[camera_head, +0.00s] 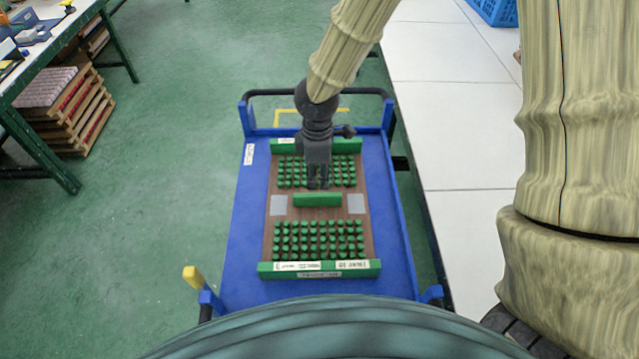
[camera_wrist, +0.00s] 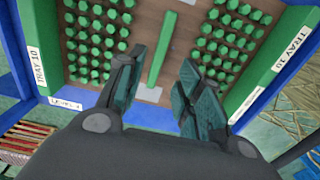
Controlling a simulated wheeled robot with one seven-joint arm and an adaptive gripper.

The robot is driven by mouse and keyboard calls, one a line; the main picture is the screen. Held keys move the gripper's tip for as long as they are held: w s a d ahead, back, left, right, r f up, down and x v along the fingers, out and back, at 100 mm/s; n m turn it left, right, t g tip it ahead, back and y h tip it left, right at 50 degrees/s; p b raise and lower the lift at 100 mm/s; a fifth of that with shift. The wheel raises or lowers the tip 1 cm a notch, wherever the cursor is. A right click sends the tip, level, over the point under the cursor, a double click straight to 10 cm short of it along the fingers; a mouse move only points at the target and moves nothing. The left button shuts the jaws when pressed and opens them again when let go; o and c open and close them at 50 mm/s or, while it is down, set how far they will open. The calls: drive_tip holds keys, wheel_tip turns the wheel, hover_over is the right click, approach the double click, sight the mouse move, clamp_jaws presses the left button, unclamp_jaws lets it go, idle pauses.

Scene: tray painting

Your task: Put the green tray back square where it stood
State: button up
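The green tray (camera_head: 300,213) is a brown board with green end walls, rows of green pegs and a raised green bar (camera_head: 317,200) across its middle. It lies on a blue cart (camera_head: 240,245) and looks roughly in line with the cart's sides. My gripper (camera_head: 318,186) hangs over the tray, near the bar's far side in the head view. In the wrist view my gripper (camera_wrist: 160,68) is open, its fingers spread. The bar (camera_wrist: 161,50) appears between them in the picture. I cannot tell whether either finger touches the tray.
White tables (camera_head: 465,130) stand close on the right; the left floor is open.

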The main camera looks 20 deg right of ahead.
drive_tip(key=shift+r, duration=1.6)
